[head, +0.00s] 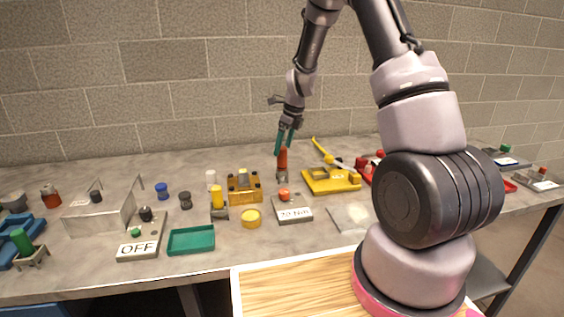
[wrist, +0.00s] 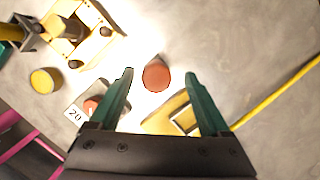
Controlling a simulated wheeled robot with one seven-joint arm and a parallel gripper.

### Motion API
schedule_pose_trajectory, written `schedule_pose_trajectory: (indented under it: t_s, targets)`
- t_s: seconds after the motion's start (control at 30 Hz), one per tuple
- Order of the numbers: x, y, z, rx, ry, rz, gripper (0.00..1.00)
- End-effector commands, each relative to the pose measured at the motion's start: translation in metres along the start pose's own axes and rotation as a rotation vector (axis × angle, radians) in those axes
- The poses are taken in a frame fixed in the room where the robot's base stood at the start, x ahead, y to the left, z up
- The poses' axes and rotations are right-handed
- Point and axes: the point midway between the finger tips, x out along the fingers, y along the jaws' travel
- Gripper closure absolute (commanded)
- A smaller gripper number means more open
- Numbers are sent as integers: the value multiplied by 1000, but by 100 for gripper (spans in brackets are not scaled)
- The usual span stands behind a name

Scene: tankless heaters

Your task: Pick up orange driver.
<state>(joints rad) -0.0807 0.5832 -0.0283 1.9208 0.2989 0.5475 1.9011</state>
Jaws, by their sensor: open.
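The orange driver (head: 282,160) stands upright in a small holder on the table in the head view, left of the yellow fixture. In the wrist view its round orange top (wrist: 156,76) shows end-on, ahead of and between the green fingertips. My gripper (head: 287,140) points down just above the driver in the head view, its fingers close to the driver's top. In the wrist view my gripper (wrist: 160,74) is open and holds nothing. Whether a finger touches the driver cannot be told.
A yellow fixture with a lever (head: 330,182) stands right of the driver. A yellow block (head: 244,187) and a labelled box with an orange knob (head: 292,210) stand left and in front. A green tray (head: 191,240) lies nearer the front edge. Bare table lies behind the driver.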

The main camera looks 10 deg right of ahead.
Motion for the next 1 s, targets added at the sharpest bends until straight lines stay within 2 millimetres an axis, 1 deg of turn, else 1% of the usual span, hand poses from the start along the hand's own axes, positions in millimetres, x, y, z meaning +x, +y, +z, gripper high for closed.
schedule_pose_trajectory:
  t_s: [0.17,0.3,0.43,0.53,0.73,0.77,0.8,0.87,0.9,0.97,1.0]
  targets:
    - [14,1,-1,0,1,1,19]
    - [35,4,-4,-1,1,2,19]
    - [52,4,-4,-1,1,1,19]
    - [57,4,-4,-1,1,1,19]
    - [58,4,-4,-1,0,-1,19]
    - [58,4,-4,-1,0,-1,23]
    - [58,4,-4,-1,0,-1,38]
    - [57,4,-4,-1,0,-1,61]
    - [57,4,-4,-1,0,-1,77]
    - [57,4,-4,-1,0,-1,100]
    - [57,4,-4,-2,0,-1,100]
